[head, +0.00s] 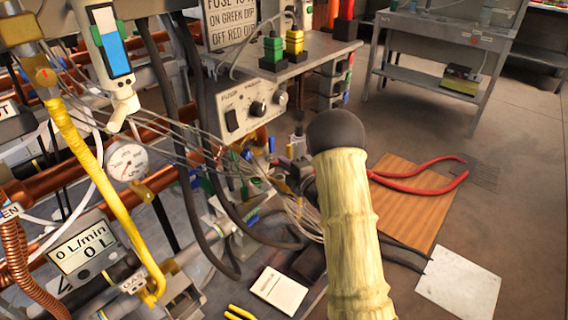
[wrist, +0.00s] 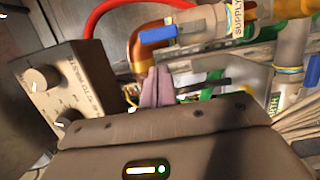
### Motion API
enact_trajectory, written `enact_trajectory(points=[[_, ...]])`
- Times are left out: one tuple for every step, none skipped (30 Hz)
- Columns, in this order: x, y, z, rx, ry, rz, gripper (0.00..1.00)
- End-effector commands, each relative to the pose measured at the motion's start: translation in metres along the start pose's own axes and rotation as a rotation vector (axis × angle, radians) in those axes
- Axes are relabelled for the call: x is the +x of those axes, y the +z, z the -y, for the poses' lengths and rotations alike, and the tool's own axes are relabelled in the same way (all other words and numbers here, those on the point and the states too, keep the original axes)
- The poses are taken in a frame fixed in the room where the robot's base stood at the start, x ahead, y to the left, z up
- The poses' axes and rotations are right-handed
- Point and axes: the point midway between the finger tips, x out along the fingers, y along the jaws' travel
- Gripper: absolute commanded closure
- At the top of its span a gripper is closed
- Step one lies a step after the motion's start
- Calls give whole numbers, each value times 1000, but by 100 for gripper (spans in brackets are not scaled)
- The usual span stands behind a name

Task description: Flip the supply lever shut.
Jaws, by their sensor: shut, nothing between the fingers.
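In the wrist view, the supply lever (wrist: 163,35) is a small blue handle on a brass and grey valve at the top, beside a tag reading SUPPLY (wrist: 238,18). The handle points left from the valve body, roughly along the pipe. My gripper (wrist: 155,72) shows as two mauve fingers pressed together, shut and empty. The fingertips are below the blue handle in the picture, with a visible gap. In the head view, my pale-sleeved arm with a dark rounded end hides the gripper, and I cannot make out the supply lever for certain.
A grey control box with knobs (wrist: 62,85) stands close left of the fingers. A copper elbow (wrist: 150,50) and red hose (wrist: 115,12) are near the lever. Wires and a pressure gauge (head: 126,160) crowd the left. Red-handled pliers (head: 420,178) lie on a wooden board (head: 410,220).

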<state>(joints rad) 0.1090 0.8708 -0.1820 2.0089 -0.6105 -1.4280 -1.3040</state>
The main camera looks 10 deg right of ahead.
Motion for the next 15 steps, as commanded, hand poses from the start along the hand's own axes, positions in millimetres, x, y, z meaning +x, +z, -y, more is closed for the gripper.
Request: enact_trajectory(points=[[8, -1, 1, -1, 3, -2, 100], [13, -1, 2, -2, 2, -2, 100], [20, -1, 2, -1, 3, -3, 100], [26, -1, 2, 0, 2, -3, 100], [31, -1, 2, 0, 3, -3, 100], [38, -1, 2, 0, 2, -3, 100], [44, -1, 2, -1, 4, -3, 100], [49, -1, 2, -1, 2, -2, 100], [55, -1, 1, 0, 4, -2, 100], [59, -1, 2, 0, 2, -1, 100], [63, 0, 1, 0, 3, -2, 100], [68, 0, 2, 0, 2, -1, 100], [71, 0, 1, 0, 1, -1, 100], [73, 0, 1, 0, 2, -1, 100], [76, -1, 1, 0, 1, -1, 100]])
